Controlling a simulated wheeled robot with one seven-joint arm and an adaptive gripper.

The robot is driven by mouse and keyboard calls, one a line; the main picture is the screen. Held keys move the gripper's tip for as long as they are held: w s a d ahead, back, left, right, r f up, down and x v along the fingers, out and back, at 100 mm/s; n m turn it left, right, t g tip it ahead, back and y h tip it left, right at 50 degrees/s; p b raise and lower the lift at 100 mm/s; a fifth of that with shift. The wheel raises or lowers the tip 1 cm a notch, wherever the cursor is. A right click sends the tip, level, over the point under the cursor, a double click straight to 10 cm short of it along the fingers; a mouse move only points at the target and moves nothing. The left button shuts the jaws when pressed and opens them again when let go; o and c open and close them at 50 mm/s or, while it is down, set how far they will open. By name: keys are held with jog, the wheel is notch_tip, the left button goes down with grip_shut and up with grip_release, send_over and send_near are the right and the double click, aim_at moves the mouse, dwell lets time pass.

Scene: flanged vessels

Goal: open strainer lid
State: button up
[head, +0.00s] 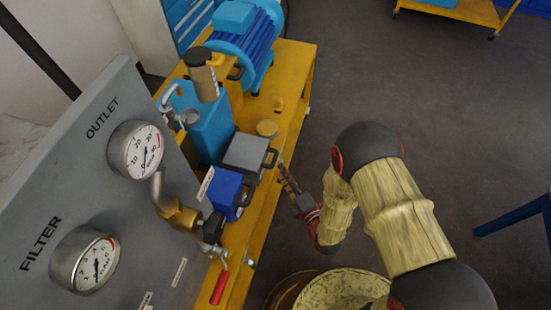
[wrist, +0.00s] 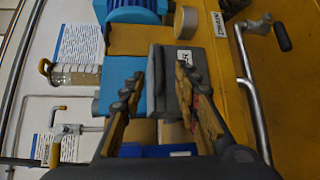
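A grey box-shaped block with a flat top (head: 247,154), likely the strainer and its lid, sits on the yellow bench in the head view. It has a black handle (head: 271,158) on its right side. Its top looks closed. In the wrist view the grey block (wrist: 208,52) lies ahead, partly hidden by my right finger. My gripper (head: 284,172) is just right of the handle in the head view. In the wrist view my gripper (wrist: 167,62) is open, fingers apart with nothing clearly held between them. I cannot tell whether it touches the handle.
A blue block with a dark handle (head: 227,192) stands just nearer than the grey one. Gauges (head: 136,150) and a red-handled valve (head: 220,288) are on the left. A blue motor (head: 245,40) is behind.

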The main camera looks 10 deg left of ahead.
aim_at(274, 158)
jog(key=shift+b+x, duration=0.85)
jog(key=shift+x, duration=3.05)
jog(key=shift+f, duration=0.1)
jog(key=c, duration=0.3)
jog(key=c, duration=0.4)
grip_shut()
